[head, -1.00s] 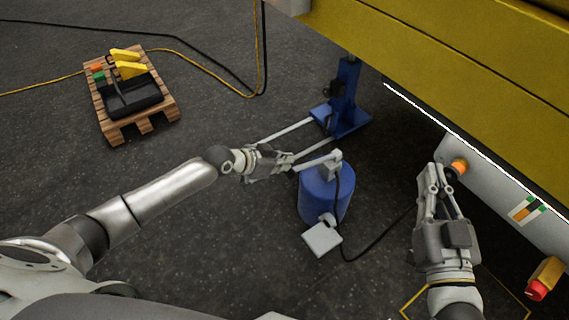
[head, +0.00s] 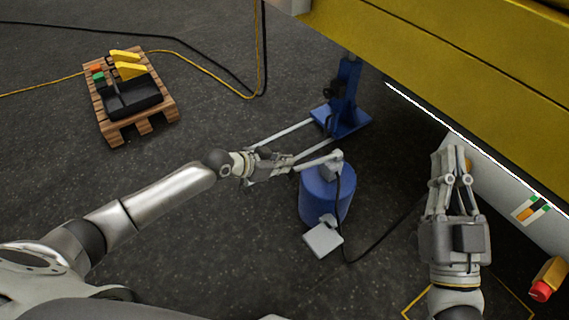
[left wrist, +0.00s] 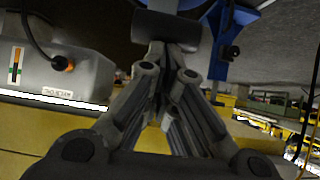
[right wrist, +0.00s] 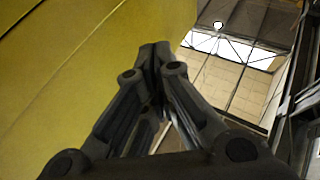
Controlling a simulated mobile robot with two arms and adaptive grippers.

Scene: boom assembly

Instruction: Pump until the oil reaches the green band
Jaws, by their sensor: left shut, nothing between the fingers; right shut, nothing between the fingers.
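The blue drum pump (head: 325,197) stands on the floor, with a pale lever arm (head: 318,161) on top reaching left. My left gripper (head: 292,160) is shut and empty beside the lever's outer end. In the left wrist view, a dark cylindrical grip (left wrist: 168,28) lies just beyond its fingertips (left wrist: 170,58); I cannot tell whether they touch. The oil gauge (head: 530,209), with green and orange marks, is on the grey housing; it also shows in the left wrist view (left wrist: 15,66). Its oil level is too small to read. My right gripper (head: 455,152) is shut and empty, in front of the housing's orange fitting (head: 468,166).
A yellow boom (head: 450,75) overhangs the right side. A blue stand (head: 343,110) is behind the drum. A black hose (head: 375,245) runs from the drum. A red-tipped yellow part (head: 546,280) is at lower right. A pallet (head: 130,100) stands at upper left.

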